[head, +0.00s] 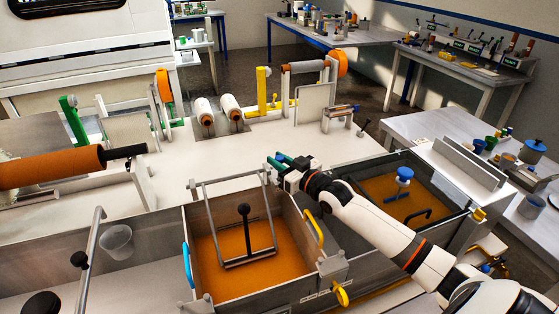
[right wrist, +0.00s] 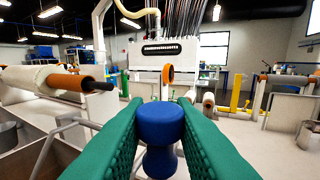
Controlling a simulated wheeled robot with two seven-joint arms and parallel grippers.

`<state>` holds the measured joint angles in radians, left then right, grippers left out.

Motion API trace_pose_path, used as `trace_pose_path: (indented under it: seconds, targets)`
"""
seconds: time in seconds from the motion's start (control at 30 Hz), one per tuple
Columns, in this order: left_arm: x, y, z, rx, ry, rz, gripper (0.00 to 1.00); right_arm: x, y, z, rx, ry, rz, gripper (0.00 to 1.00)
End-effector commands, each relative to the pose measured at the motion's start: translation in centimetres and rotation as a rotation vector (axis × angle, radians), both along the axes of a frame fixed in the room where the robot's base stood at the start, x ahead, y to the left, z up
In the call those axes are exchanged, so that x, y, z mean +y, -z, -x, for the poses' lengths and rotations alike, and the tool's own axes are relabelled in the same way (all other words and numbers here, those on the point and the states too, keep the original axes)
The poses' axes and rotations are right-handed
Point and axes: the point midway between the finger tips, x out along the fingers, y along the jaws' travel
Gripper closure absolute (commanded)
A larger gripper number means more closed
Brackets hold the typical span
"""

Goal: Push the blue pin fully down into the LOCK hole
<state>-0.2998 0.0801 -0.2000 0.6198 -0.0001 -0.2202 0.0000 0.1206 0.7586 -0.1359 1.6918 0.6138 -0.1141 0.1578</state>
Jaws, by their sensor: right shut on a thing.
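My right gripper (head: 278,162) has green finger pads and reaches over the back edge of the orange bath in the head view. In the right wrist view, my right gripper (right wrist: 160,135) is shut on the blue pin (right wrist: 160,122), with the pin's wide round head and narrower waist between the pads. The pin's lower end is out of sight. In the head view the pin cannot be made out at the gripper. I cannot make out the LOCK hole in either view. My left gripper is not in view.
The left tank (head: 188,232) holds orange resin and a metal frame (head: 196,200) with a black knob. The right tank (head: 455,208) holds a blue-knobbed tool (head: 404,174). An orange roller (head: 50,168) lies at the left. The white tabletop behind the tanks is mostly clear.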

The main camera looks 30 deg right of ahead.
Motion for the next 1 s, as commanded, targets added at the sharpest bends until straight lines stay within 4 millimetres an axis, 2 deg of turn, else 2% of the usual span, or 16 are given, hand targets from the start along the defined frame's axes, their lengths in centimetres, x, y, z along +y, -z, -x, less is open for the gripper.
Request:
trace_pose_path:
  seconds: [0.63,0.67,0.77,0.8,1.0]
  targets:
    - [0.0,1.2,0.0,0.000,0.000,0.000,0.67,0.0,1.7,0.0,0.001,0.000,0.000,1.00]
    - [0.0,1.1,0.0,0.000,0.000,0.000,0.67,0.0,1.6,0.0,0.000,0.000,0.000,0.73]
    - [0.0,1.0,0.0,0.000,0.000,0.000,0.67,0.0,1.6,0.0,0.000,0.000,0.000,0.56]
    - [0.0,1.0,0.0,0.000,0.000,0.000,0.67,0.0,1.6,0.0,0.000,0.000,0.000,0.52]
    - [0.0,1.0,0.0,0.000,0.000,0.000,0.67,0.0,1.6,0.0,0.001,0.000,0.000,0.52]
